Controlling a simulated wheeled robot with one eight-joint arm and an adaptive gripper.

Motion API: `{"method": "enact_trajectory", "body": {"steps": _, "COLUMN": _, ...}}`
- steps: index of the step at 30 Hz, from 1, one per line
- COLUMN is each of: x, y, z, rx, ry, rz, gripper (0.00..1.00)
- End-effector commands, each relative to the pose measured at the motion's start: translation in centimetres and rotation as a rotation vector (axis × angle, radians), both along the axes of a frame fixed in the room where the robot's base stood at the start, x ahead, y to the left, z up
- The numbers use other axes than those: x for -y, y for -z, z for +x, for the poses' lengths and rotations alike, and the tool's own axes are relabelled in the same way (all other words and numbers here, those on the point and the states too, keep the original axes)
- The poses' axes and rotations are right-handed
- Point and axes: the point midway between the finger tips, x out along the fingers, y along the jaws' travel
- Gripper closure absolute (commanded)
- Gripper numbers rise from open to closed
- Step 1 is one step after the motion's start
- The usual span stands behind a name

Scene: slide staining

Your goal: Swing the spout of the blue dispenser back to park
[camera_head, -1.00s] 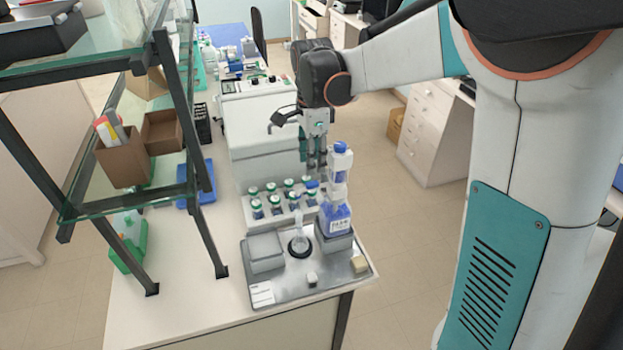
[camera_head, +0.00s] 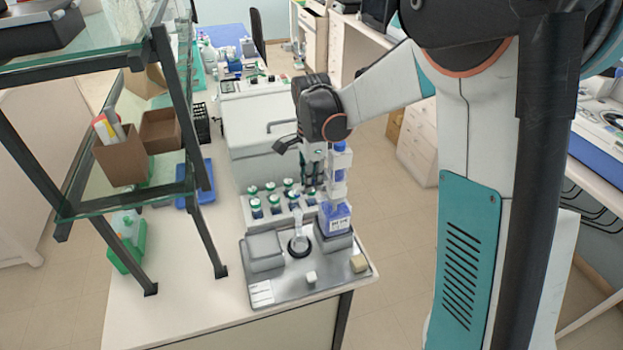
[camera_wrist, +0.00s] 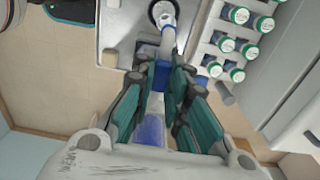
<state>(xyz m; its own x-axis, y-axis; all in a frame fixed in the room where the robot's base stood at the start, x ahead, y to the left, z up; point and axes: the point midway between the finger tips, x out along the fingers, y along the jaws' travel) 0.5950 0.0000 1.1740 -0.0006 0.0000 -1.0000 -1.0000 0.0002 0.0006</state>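The blue dispenser (camera_head: 335,218) stands upright at the right rear of a grey metal tray (camera_head: 318,290). Its bottle is labelled and blue, with a blue and white upper part. My gripper (camera_head: 315,165) is at its upper part, just left of and behind it in the head view. In the wrist view, the fingers of my gripper (camera_wrist: 166,70) lie on both sides of the blue part (camera_wrist: 172,92). A pale spout-like piece (camera_wrist: 168,38) reaches from there towards a dark-ringed round holder (camera_wrist: 158,10). Whether the fingers touch the dispenser is hidden.
A rack of green-capped bottles (camera_head: 272,204) stands close behind and left of the dispenser. A grey block (camera_head: 264,250) and the round holder (camera_head: 299,246) are on the tray. A glass shelf frame (camera_head: 185,185) stands at left. The floor right of the bench is clear.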

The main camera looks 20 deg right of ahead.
Motion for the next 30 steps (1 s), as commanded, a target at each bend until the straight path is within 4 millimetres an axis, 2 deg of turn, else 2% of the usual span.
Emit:
{"method": "enact_trajectory", "body": {"steps": 14, "x": 0.0, "y": 0.0, "z": -0.4, "rx": 0.001, "ry": -0.050, "rz": 0.000, "gripper": 1.00}}
{"method": "enact_trajectory", "body": {"steps": 20, "x": 0.1, "y": 0.1, "z": -1.3, "rx": 0.001, "ry": -0.168, "rz": 0.000, "gripper": 1.00}}
{"method": "enact_trajectory", "body": {"steps": 30, "x": 0.8, "y": 0.1, "z": -3.4, "rx": 0.001, "ry": -0.479, "rz": 0.000, "gripper": 1.00}}
